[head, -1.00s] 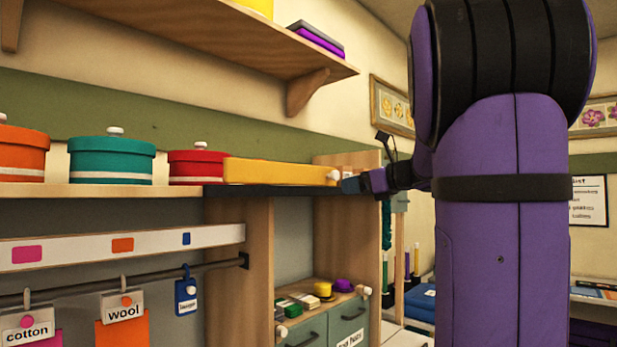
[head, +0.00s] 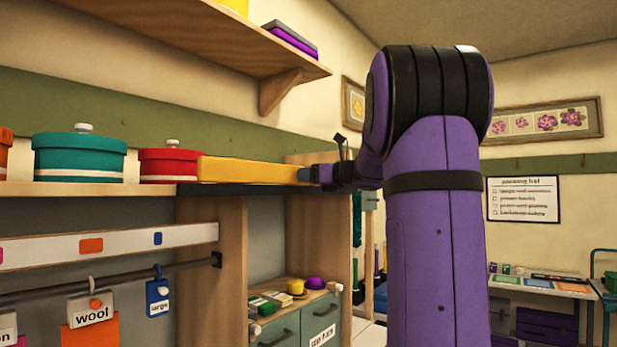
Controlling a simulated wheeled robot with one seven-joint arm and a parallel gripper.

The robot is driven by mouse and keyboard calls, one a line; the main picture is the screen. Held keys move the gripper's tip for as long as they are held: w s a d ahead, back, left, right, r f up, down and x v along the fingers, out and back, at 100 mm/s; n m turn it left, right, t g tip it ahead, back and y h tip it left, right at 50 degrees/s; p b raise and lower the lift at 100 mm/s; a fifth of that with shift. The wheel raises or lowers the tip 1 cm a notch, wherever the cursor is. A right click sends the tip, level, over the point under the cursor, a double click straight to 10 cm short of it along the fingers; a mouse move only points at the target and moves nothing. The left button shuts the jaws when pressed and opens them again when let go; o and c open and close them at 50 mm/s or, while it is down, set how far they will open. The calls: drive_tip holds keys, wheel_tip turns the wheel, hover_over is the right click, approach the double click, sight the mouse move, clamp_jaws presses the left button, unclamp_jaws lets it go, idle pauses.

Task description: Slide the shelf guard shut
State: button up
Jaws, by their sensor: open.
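The shelf guard looks to be the long yellow bar (head: 250,170) lying along the shelf's front, right of the red tin. My gripper (head: 322,174) is at that end, level with the knob. It is small in the view and partly hidden by my own arm. The jaws are open; whether a fingertip touches the knob I cannot tell.
Teal (head: 80,158) and red (head: 168,165) lidded tins stand on the shelf left of the guard. A rail below carries hanging tags. A wooden upper shelf (head: 200,45) is overhead. A drawer unit (head: 295,325) with small items stands below. A table (head: 545,287) is at the right.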

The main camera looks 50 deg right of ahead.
drive_tip(key=shift+w, duration=0.45)
